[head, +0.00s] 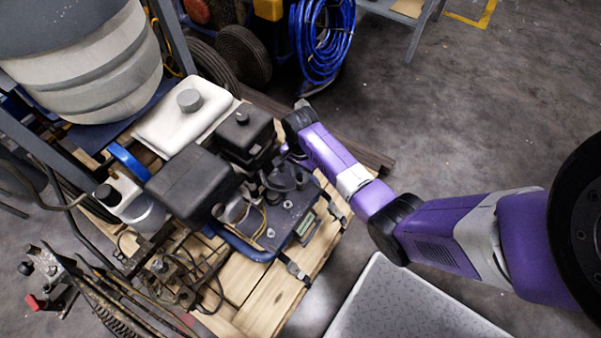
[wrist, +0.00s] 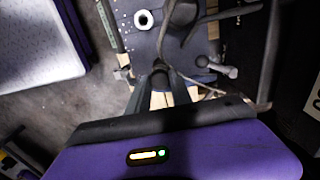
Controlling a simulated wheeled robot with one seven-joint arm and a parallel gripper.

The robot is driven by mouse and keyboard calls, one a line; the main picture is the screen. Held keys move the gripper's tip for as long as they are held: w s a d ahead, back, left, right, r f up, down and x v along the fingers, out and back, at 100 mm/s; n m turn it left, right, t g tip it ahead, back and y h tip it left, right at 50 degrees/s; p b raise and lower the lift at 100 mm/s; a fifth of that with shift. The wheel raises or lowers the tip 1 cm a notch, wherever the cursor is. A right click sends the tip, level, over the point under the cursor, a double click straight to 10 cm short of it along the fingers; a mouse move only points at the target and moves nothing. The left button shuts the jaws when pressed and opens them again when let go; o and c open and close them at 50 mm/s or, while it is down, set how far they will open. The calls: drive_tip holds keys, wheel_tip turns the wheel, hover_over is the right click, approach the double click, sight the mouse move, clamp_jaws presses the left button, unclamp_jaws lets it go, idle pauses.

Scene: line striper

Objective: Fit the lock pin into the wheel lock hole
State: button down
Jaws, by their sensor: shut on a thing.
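My gripper (wrist: 160,84) points away from the camera in the wrist view, its two fingers close together. It is shut on a small dark piece (wrist: 160,67), apparently the lock pin, mostly hidden between the fingertips. The fingertips are over the near edge of a blue-grey plate (wrist: 171,48). A white ring with a dark centre (wrist: 144,20) is on this plate, beyond and slightly left of the fingertips. I cannot tell whether it is the wheel lock hole. In the head view my gripper (head: 289,151) is partly hidden beside the engine.
A black engine with a dark box (head: 193,184) and a white tank (head: 184,118) crowd the left. Dark cables (wrist: 198,22) and a metal lever (wrist: 222,69) are close to the fingers. A grey tread-plate platform (head: 410,305) stands at the front. Open floor (head: 470,120) is to the right.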

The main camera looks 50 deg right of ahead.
drive_tip(key=shift+r+p, duration=0.65)
drive_tip(key=shift+p, duration=0.05)
drive_tip(key=shift+r+p, duration=3.1)
drive_tip(key=shift+p, duration=0.25)
